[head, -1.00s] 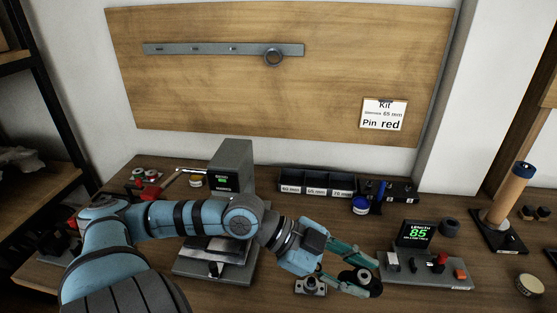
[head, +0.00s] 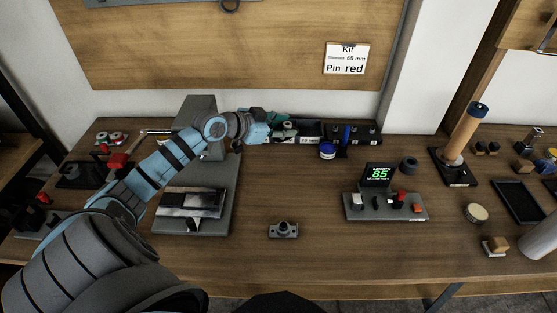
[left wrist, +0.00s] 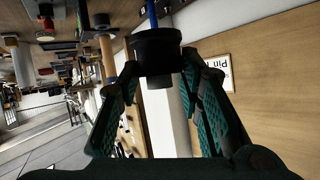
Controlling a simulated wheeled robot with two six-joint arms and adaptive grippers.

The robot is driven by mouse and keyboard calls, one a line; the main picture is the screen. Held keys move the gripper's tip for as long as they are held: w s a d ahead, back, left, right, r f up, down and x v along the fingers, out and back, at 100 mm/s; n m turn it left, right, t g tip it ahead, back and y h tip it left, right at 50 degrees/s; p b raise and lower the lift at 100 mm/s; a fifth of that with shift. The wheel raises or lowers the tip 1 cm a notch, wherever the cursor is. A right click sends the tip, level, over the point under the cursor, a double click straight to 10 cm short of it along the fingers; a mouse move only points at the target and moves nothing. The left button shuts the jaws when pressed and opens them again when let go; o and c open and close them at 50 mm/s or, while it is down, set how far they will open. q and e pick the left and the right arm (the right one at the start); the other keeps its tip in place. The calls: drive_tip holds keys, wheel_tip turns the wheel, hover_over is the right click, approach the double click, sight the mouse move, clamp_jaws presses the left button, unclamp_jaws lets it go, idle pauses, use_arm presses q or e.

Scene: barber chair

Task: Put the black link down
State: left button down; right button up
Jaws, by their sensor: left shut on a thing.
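My left gripper (head: 284,124) is at the back of the bench, over the left part of the black bin row (head: 309,140). In the left wrist view its teal fingers (left wrist: 160,75) are shut on the black link (left wrist: 158,50), which shows as a dark, round-ended part between the fingertips. In the head view the link is mostly hidden or too small to make out against the dark bins. I cannot tell whether it touches a bin. My right gripper is not in view.
A grey press-like machine (head: 185,212) stands left of centre under my left arm. A small grey fixture (head: 284,230) sits mid-bench. A gauge with a green 85 display (head: 378,175) is to the right. The front middle is clear.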

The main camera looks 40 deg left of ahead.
use_arm(q)
drive_tip(key=w+a+f+n+y, duration=0.1)
drive_tip(key=w+a+f+n, duration=0.1)
drive_tip(key=a, duration=0.2)
drive_tip(key=b, duration=0.7)
hover_over(276, 178)
drive_tip(key=shift+y, duration=0.3)
wheel_tip(276, 178, down, 15)
drive_tip(key=shift+f, duration=0.1)
wheel_tip(276, 178, down, 5)
drive_tip(key=b, duration=0.3)
drive_tip(key=shift+b, duration=0.3)
drive_tip(key=shift+r, duration=0.3)
drive_tip(key=c, duration=1.1)
unclamp_jaws()
drive_tip(key=shift+f, duration=0.1)
